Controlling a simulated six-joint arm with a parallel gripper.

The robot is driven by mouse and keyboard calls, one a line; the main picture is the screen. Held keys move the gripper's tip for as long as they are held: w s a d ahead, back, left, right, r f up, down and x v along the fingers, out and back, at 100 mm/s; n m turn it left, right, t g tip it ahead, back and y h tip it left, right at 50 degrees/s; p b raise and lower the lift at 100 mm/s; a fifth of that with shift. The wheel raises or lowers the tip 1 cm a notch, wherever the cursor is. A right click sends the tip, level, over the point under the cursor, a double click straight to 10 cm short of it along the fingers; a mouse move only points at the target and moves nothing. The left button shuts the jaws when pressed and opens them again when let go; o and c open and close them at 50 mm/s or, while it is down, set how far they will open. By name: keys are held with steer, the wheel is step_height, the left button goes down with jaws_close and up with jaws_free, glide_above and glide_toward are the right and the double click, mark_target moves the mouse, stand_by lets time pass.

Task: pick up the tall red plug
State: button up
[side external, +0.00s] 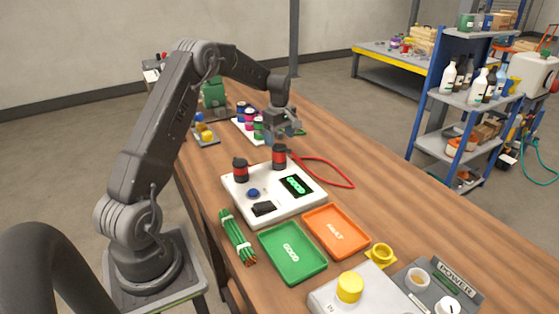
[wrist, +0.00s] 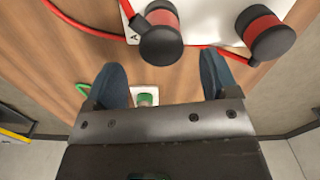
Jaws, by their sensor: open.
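Two red plugs with black caps stand upright on a white box (side external: 300,207). The right-hand plug (side external: 279,157) looks slightly the taller; the other plug (side external: 240,169) stands to its left. In the wrist view, a plug (wrist: 162,32) is at top centre, beside a letter A on the box (wrist: 205,20), and another plug (wrist: 266,34) is at top right. My gripper (side external: 286,132) is above and just behind the right-hand plug, apart from it. In the wrist view, my gripper (wrist: 163,75) has its fingers spread, with no plug between them.
A red cable (side external: 330,174) loops right of the box. Behind my gripper is a white tray (side external: 240,131) with coloured spools. In front lie a green tray (side external: 292,268), an orange tray (side external: 350,246) and bundled green sticks (side external: 237,237).

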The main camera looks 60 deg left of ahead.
mark_target(280, 147)
steer(key=f, duration=0.5)
steer(key=shift+d+f, duration=0.25)
steer(key=shift+f, duration=0.05)
steer(key=c, duration=1.1)
steer(key=shift+r, duration=0.15)
steer(key=shift+r, duration=0.65)
step_height(280, 147, up, 3)
steer(key=shift+f, duration=0.1)
steer(key=s+a+r, duration=0.1)
steer(key=s+r, duration=0.1)
steer(key=s, duration=0.1)
steer(key=s+a+r, duration=0.2)
steer(key=s, duration=0.2)
steer(key=s+a+r, duration=0.2)
steer(key=s, duration=0.1)
steer(key=shift+s+a+r, duration=0.2)
steer(key=shift+a+r, duration=0.05)
steer(key=shift+r, duration=0.1)
